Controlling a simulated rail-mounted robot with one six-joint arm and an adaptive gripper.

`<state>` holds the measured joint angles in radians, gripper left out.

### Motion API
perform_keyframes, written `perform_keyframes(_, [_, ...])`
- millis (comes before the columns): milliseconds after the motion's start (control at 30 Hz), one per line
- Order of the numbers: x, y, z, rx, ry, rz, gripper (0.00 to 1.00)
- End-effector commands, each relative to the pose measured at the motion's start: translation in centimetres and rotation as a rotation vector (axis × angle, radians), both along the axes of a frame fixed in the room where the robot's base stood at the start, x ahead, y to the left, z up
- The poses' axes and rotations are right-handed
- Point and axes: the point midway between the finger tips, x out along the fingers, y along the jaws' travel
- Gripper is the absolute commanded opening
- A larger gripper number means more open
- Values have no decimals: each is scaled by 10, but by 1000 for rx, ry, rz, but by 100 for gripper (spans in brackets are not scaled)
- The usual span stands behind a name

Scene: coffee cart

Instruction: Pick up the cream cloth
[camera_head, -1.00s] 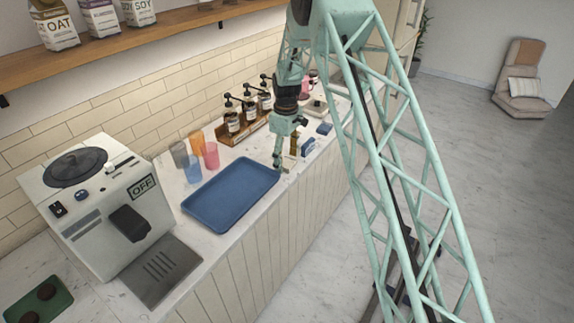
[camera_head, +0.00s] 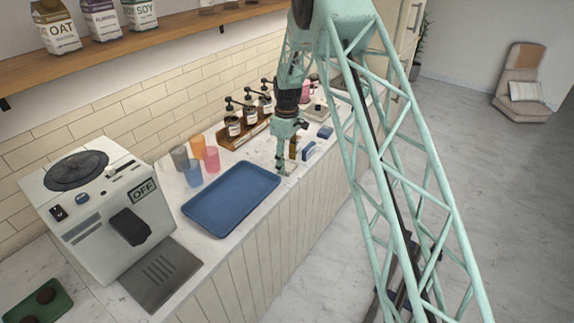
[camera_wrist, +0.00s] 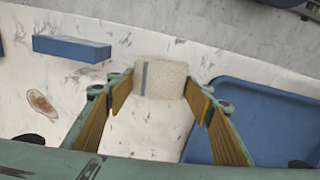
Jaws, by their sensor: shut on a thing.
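The cream cloth (camera_wrist: 165,80) is a small pale textured piece with a blue-grey stripe near its left end. In the wrist view it sits between my gripper's fingertips (camera_wrist: 158,88), with a fingertip at each side, and the gripper is shut on it. The cloth is at or close to the counter; I cannot tell whether it is clear of the surface. In the head view my gripper (camera_head: 282,170) points down just beyond the tray's far right corner, and the cloth is mostly hidden there.
The blue tray (camera_head: 230,197) lies close beside the gripper. Several cups (camera_head: 211,159) stand by the wall. Pump bottles (camera_head: 234,124) stand in a wooden rack behind. A blue block (camera_wrist: 72,49) and a brown stain (camera_wrist: 40,103) show in the wrist view.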

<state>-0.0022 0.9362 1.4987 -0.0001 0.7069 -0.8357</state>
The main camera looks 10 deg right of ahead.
Motion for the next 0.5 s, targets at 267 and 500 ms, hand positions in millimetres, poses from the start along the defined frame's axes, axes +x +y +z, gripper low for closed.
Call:
perform_keyframes(267, [1,0,17,0,-1,0,39])
perform_keyframes(500, [1,0,34,0,-3,0,39])
